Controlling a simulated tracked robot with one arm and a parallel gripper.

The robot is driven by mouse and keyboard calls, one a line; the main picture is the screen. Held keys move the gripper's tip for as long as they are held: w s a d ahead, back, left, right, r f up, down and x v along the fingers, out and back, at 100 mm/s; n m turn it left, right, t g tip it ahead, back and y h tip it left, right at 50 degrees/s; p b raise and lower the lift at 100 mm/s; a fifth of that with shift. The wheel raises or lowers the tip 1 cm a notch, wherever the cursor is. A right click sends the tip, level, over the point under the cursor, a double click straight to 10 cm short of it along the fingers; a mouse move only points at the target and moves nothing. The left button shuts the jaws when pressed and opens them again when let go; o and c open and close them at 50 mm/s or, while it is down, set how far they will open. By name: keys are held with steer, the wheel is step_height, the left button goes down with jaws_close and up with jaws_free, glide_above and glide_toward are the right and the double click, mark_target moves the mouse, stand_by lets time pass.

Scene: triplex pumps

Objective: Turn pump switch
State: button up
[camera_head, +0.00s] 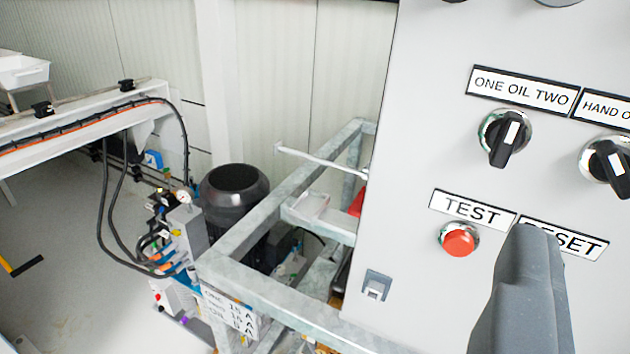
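A grey control panel (420,130) fills the right side of the view. A black rotary switch (505,137) with a white mark sits under the label "ONE OIL TWO" (522,91). A second black rotary switch (609,162) sits to its right, under a label partly cut off that reads "HAND O". My gripper (530,245) shows as a dark grey shape at the lower right, in front of the panel and below the switches. It covers part of the "RESET" label. No gap between its fingers is visible, and nothing is seen held in it.
A red button (459,241) sits under the "TEST" label (472,209), left of my gripper. A small latch (376,285) is on the panel's lower left. A galvanised frame (270,290), a black motor (234,198) and hoses stand to the left. Open floor shows at the far left.

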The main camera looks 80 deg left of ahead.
mark_target(508, 143)
steer(key=shift+g+y, duration=0.3)
steer(key=shift+g, duration=0.3)
steer(key=x, duration=0.4)
steer(key=f+p+x, duration=0.1)
steer(key=x, duration=0.4)
steer(key=s+p+x, duration=0.1)
steer(key=x, duration=0.3)
steer(key=shift+w+a+f, duration=0.15)
steer(key=shift+a+f, duration=0.1)
steer(key=shift+a, duration=0.35)
jaws_close()
steer(key=shift+d, duration=0.2)
steer(key=shift+a, duration=0.1)
